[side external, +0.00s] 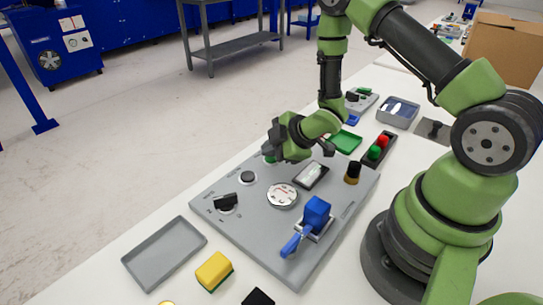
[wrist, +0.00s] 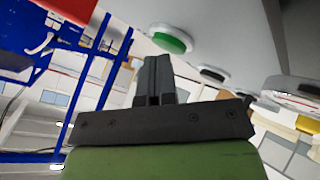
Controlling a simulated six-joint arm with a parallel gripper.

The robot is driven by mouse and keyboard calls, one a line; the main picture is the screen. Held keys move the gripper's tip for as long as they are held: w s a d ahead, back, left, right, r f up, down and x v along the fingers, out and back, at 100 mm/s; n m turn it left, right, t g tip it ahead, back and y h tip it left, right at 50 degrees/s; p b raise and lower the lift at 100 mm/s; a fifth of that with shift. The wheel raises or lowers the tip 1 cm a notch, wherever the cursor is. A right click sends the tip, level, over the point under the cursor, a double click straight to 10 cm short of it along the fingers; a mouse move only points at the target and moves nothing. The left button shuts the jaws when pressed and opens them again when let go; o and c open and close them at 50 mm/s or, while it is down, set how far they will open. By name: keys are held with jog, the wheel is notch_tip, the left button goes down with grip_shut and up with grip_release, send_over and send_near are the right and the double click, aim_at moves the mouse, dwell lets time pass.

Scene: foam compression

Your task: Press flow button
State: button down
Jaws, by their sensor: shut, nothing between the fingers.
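The grey control panel (side external: 255,232) lies on the white table. A green button (side external: 268,157) is at its far left edge, partly behind my gripper; it also shows in the wrist view (wrist: 170,38), in a pale round collar. A black round button (side external: 247,177) sits nearer the camera, also in the wrist view (wrist: 212,74). The panel lettering is too small to read, so I cannot tell which button is marked flow. My gripper (wrist: 156,62) is shut and empty, its fingertips just below the green button in the wrist picture. Contact cannot be told.
The panel also carries a black switch (side external: 226,202), a round gauge (side external: 282,195), a small display (side external: 311,175), a black-and-gold knob (side external: 352,172) and a blue valve with lever (side external: 316,213). A grey tray (side external: 163,281) and a yellow sponge (side external: 214,271) lie in front. A red-and-green button box (side external: 379,148) stands behind.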

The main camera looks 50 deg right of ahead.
aim_at(271, 159)
jog(key=shift+r, duration=0.7)
jog(key=shift+r, duration=2.55)
jog(key=s+r+m+h, duration=0.35)
jog(key=r+m, duration=0.45)
jog(key=r, duration=0.6)
jog(key=s+a+r+m+g+y, duration=0.1)
jog(key=s+a+r+m+y, duration=0.1)
jog(key=s, duration=0.6)
jog(key=s+a+r+m+y, duration=0.1)
jog(key=s+a+r+m, duration=0.3)
jog(key=s, duration=0.4)
jog(key=shift+s+a+r+m+g+y, duration=0.2)
jog(key=shift+r+m+g+y, duration=0.2)
jog(key=shift+r+m, duration=0.25)
